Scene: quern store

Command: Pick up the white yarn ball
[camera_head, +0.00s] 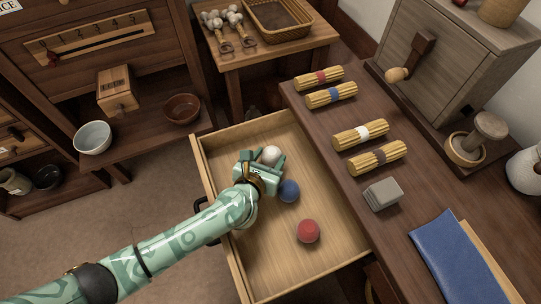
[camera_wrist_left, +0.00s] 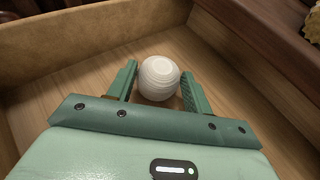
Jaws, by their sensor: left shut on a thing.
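The white yarn ball (camera_head: 270,154) is in the open wooden drawer (camera_head: 335,247), near its back end. My left gripper (camera_head: 269,160) reaches into the drawer from the left and is shut on the white ball. In the left wrist view the white ball (camera_wrist_left: 159,78) sits between the two green fingers (camera_wrist_left: 159,84), and its far part sticks out past the fingertips. I cannot tell whether the ball still touches the drawer floor. My right gripper is not in view.
A blue ball (camera_head: 289,191) lies close beside my left gripper, and a red ball (camera_head: 308,231) lies nearer the front. The drawer walls surround them.

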